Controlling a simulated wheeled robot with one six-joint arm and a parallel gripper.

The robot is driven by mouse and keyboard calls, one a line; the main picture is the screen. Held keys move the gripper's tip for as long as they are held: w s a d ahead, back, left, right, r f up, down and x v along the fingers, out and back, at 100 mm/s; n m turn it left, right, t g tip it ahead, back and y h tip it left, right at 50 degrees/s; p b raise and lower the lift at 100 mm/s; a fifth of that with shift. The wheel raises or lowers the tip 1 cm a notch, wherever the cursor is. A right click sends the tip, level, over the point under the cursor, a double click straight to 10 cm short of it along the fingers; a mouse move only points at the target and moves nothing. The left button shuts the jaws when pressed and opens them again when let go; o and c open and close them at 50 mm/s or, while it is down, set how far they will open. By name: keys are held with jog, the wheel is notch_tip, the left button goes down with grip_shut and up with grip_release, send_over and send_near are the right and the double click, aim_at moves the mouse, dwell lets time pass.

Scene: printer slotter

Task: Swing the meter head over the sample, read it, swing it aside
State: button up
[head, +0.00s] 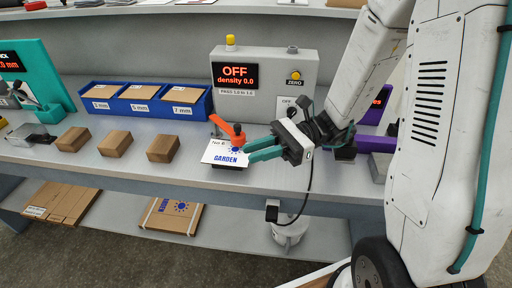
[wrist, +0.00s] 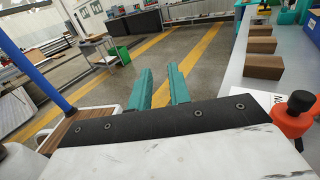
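The meter (head: 265,75) is a grey box at the back of the bench; its display reads OFF, density 0.0, with PASS 1.0 to 1.1 below. The orange meter head (head: 227,126) with a dark knob is over the upper part of the white GARDEN sample card (head: 222,154); whether it touches the card I cannot tell. The orange head (wrist: 290,122) and its black knob also show at the right edge of the wrist view. My gripper (head: 248,154) is just right of the head and card. Its teal fingers (wrist: 161,72) are apart with nothing between them.
A yellow button (head: 295,75) marked ZERO is on the meter's right side. Blue bins (head: 144,107) with thickness labels and several brown blocks (head: 115,143) stand to the left. A teal gauge (head: 35,75) is at far left, a purple device (head: 375,143) behind my arm. Flat cartons (head: 172,215) lie below.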

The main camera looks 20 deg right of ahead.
jog(key=s+a+g, duration=0.1)
jog(key=a, duration=0.1)
jog(key=a+n+g, duration=0.1)
jog(key=a, duration=0.1)
jog(key=s+a+n+g, duration=0.1)
jog(key=a, duration=0.1)
jog(key=shift+s+a+f+g+h, duration=0.15)
jog(key=shift+s+f+g+h, duration=0.15)
jog(key=shift+f+g+h, duration=0.1)
grip_shut()
jog(key=s+a+f+n+g+h, duration=0.2)
jog(key=s+n+g+h, duration=0.2)
jog(key=s+g+h, duration=0.15)
jog(key=s+a+f+n+g+h, duration=0.2)
jog(key=s+n+g+h, duration=0.3)
jog(key=s+h, duration=0.1)
jog(key=n+t+h, duration=1.3)
jog(key=t+h, duration=0.8)
jog(key=t, duration=0.6)
send_near(235, 129)
jog(key=shift+g+y, duration=0.25)
jog(key=x, duration=0.6)
jog(key=shift+w+d+r, duration=0.2)
jog(key=shift+d+r, duration=0.1)
jog(key=shift+d, duration=0.05)
